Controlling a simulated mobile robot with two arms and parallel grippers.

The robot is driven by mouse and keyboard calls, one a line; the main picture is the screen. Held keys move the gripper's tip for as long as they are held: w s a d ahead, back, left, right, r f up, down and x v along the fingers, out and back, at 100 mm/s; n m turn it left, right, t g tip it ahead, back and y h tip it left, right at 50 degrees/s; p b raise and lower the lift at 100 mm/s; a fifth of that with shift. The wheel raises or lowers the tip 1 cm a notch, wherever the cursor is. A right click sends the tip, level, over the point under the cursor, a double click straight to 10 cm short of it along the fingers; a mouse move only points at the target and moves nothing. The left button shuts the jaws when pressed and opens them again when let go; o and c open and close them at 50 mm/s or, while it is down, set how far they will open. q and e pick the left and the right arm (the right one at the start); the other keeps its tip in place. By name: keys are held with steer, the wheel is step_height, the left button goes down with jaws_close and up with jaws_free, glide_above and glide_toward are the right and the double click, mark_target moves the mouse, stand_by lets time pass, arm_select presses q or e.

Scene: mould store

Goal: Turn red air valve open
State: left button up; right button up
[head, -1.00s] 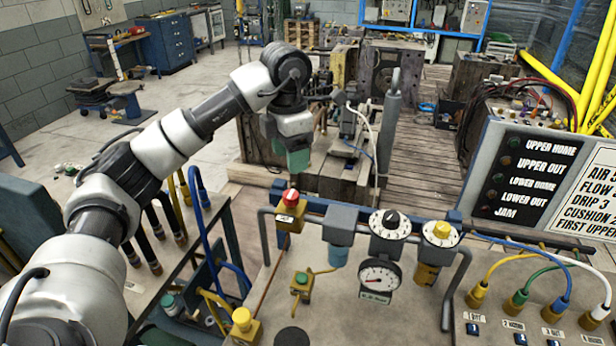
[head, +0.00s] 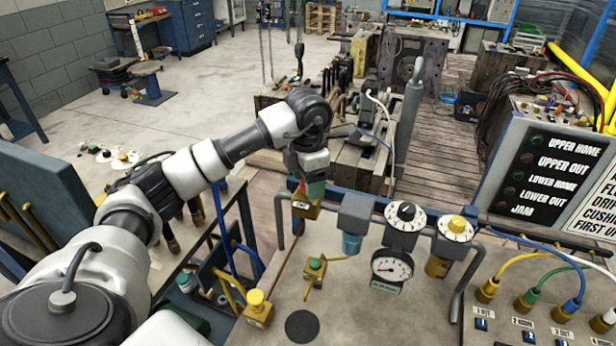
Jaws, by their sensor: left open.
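The red air valve's yellow body (head: 304,210) stands at the back left edge of the grey-beige panel. Its red knob is mostly hidden now behind my left gripper. I cannot tell whether the fingers touch the knob. My right gripper is not in view.
A blue-cupped filter unit (head: 353,243), a pressure gauge (head: 391,266) and two dials (head: 405,216) stand right of the valve. A yellow-knobbed valve (head: 257,308) and a small green button (head: 315,265) are nearer. Coloured cables (head: 550,281) run at the right.

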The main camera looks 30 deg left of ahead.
arm_select(q)
steer(key=shift+f, duration=0.1)
steer(key=shift+c, duration=0.3)
steer(key=c, duration=0.9)
steer(key=shift+o, duration=0.2)
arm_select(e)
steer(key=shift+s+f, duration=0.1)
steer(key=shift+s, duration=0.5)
